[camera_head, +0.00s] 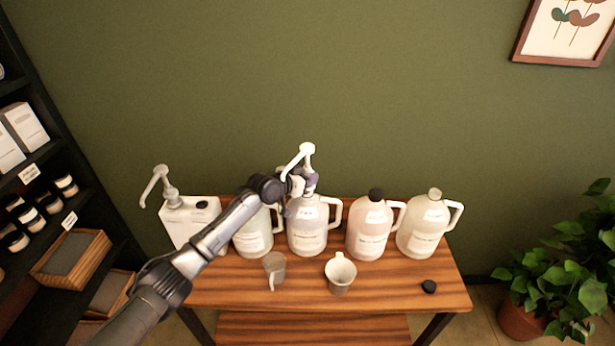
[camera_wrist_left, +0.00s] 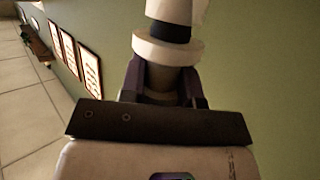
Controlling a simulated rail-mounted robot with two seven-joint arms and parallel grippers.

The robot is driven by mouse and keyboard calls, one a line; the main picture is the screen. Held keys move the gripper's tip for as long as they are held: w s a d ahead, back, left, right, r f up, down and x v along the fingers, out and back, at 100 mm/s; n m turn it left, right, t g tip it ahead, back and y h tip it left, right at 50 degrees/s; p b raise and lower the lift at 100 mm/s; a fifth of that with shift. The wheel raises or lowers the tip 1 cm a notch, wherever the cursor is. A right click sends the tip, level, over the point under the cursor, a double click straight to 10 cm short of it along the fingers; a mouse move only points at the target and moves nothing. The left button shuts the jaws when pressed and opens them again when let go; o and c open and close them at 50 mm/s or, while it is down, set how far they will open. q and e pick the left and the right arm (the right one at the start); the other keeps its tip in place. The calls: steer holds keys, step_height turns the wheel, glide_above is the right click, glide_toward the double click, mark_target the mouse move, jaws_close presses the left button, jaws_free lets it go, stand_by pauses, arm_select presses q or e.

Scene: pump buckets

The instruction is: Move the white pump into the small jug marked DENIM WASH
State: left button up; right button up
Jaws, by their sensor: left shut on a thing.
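The white pump (camera_head: 304,152) stands upright with its nozzle pointing down-left, above the grey-violet jug (camera_head: 307,236). My left gripper (camera_head: 304,184) is shut on it below the head. In the left wrist view, the pump's white collar (camera_wrist_left: 168,46) shows just beyond the fingers (camera_wrist_left: 163,80). The gripper hides the jug's mouth, so I cannot tell whether the pump's tube is in it. A pale green jug (camera_head: 253,238), a pink jug (camera_head: 369,232) with a black cap and a cream jug (camera_head: 422,232) share the row. The labels are too small to read, including any DENIM WASH. My right gripper is out of view.
A white rectangular canister (camera_head: 188,222) with a grey pump (camera_head: 166,185) stands at the left. A plant is at right.

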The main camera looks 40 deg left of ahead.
arm_select(q)
steer(key=shift+f, duration=0.15)
stand_by(0.4)
steer(key=shift+f+b, duration=0.4)
steer(key=shift+b, duration=0.1)
stand_by(0.4)
